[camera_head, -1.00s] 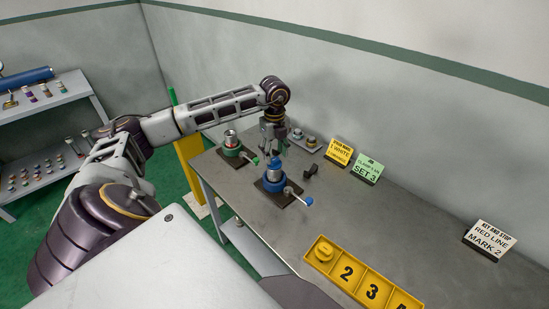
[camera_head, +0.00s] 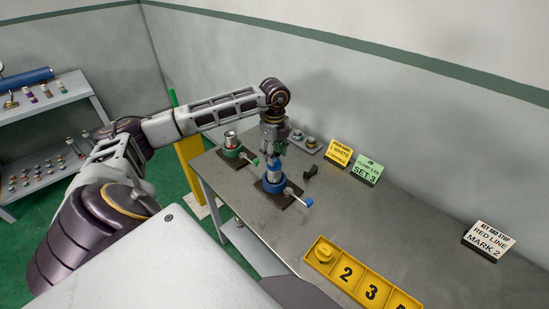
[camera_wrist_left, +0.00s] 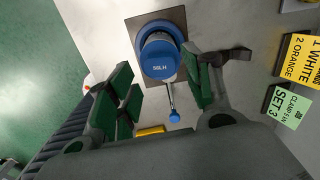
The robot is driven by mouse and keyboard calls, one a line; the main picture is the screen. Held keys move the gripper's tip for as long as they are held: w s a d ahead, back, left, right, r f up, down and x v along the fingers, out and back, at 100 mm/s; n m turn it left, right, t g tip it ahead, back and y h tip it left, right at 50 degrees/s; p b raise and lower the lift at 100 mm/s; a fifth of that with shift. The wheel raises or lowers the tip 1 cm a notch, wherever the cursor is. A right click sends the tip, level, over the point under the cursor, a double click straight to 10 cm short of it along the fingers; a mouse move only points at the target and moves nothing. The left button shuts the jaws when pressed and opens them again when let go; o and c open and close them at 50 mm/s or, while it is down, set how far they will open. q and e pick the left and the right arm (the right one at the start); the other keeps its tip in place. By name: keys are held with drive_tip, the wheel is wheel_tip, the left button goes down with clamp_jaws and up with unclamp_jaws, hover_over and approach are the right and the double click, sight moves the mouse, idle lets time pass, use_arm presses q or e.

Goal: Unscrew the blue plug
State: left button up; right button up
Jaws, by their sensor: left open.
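The blue plug (camera_wrist_left: 159,66) has a round blue top with white lettering, which is too small to read surely. It sits on an upright pale pipe (camera_head: 273,177) held in the blue vise (camera_head: 275,186). The vise's blue-knobbed handle (camera_head: 306,201) sticks out to the right. My left gripper (camera_head: 273,148) points down directly over the plug. In the left wrist view its green-padded fingers are open, one on each side of the plug, with gaps showing. In the head view the fingers partly hide the plug. My right gripper is out of view.
A green vise (camera_head: 231,150) with a pipe stands close at the left. Signs (camera_head: 367,171) stand along the wall. A yellow numbered tray (camera_head: 357,277) is at the front. The table's middle right is clear.

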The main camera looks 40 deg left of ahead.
use_arm(q)
drive_tip(key=shift+n+p, duration=0.5)
drive_tip(key=shift+n, duration=2.2)
drive_tip(key=shift+f, duration=0.15)
drive_tip(key=shift+f+b, duration=0.75)
drive_tip(key=shift+f, duration=0.25)
